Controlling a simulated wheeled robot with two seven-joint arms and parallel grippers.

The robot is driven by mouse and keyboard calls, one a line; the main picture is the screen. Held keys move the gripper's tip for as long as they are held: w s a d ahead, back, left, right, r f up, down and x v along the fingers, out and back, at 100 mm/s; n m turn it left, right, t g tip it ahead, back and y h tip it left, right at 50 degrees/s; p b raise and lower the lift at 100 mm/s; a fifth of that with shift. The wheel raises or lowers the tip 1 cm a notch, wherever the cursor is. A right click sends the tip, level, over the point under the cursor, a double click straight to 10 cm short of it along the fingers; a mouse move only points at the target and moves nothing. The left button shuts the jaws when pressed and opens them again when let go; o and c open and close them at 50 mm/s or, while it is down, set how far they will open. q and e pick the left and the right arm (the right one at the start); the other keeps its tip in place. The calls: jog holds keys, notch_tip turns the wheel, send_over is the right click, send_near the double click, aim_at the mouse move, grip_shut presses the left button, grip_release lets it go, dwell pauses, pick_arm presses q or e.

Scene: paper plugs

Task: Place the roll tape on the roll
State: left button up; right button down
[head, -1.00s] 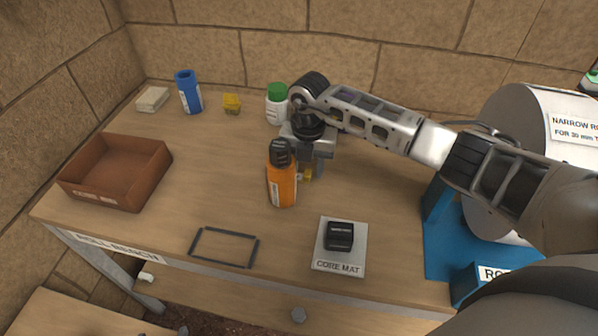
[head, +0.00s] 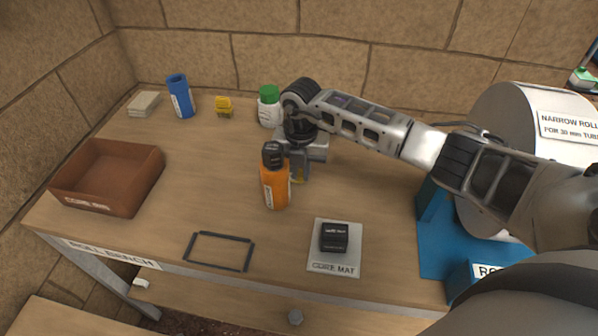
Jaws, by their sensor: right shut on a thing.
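My right gripper (head: 299,174) points down at the bench just behind and right of the orange bottle (head: 275,186). It is shut on a small yellow thing (head: 299,180), of which only a sliver shows; the bottle and the fingers hide the rest, so I cannot tell its full shape or whether it is clear of the bench. The large white narrow roll (head: 510,125) sits on a blue stand (head: 436,240) at the right, partly behind my right arm. My left gripper is not in view.
A white bottle with a green cap (head: 269,107), a yellow item (head: 224,106), a blue cup (head: 180,98) and a pale block (head: 143,104) stand at the back. A brown tray (head: 110,203), a dark frame (head: 219,268) and a core mat (head: 333,262) with a black block (head: 334,237) lie nearer.

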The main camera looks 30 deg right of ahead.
notch_tip(320, 180, up, 18)
jog(key=f+b, duration=0.1)
jog(key=s+a+m, duration=0.2)
jog(key=s+m, duration=0.2)
jog(key=m, duration=1)
jog(key=s+a+m, duration=0.2)
jog(key=s+m, duration=0.2)
jog(key=m, duration=1)
jog(key=shift+a+f+m, duration=0.3)
jog(key=shift+a+f, duration=0.05)
jog(key=shift+f, duration=0.05)
